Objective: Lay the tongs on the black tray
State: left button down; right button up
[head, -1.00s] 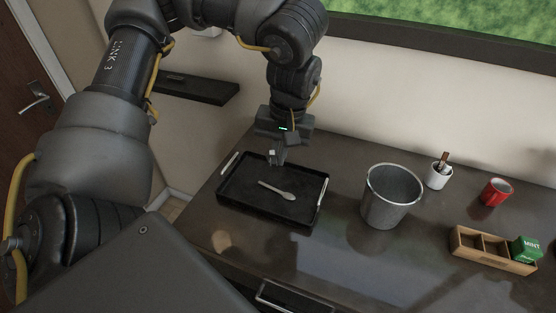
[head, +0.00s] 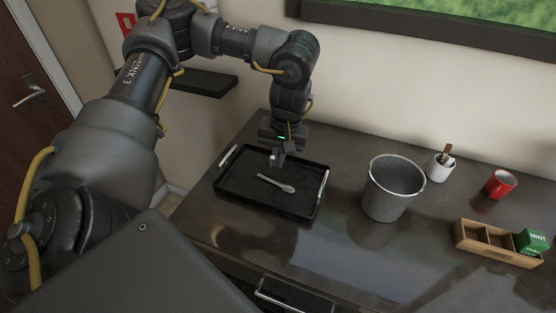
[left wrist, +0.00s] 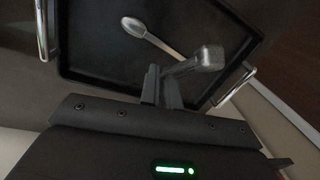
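The black tray (head: 246,197) lies on the dark counter and has metal handles at its two ends. A spoon-shaped utensil (head: 276,184) lies in it, also seen in the left wrist view (left wrist: 150,38). My left gripper (head: 279,160) points down over the tray's far side. Its fingers (left wrist: 161,88) are close together on a short silver piece, apparently the tongs (left wrist: 207,59), which stick out to the right in the left wrist view. In the head view only a small bright end of the tongs (head: 273,157) shows. I cannot tell whether they touch the tray. My right gripper is out of view.
A grey metal bucket (head: 392,190) stands right of the tray. Farther right are a white cup with brown sticks (head: 440,168), a red mug (head: 501,184) and a wooden divided box (head: 497,243) with a green mint box (head: 532,241). The front counter is clear.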

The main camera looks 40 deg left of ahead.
pick_arm(q)
jog(key=shift+r, duration=0.15)
jog(key=shift+f, duration=0.2)
jog(key=c, duration=1.6)
grip_release()
jog(key=shift+r, duration=0.5)
jog(key=r+p, duration=0.2)
jog(key=r, duration=0.1)
jog(key=d+r+p, duration=0.1)
jog(key=r+p, duration=0.1)
jog(key=r, duration=0.2)
jog(key=r+p, duration=0.3)
jog(key=r, duration=0.1)
jog(key=shift+w+d+r, duration=0.15)
jog(key=shift+w+d, duration=0.1)
jog(key=shift+w, duration=0.1)
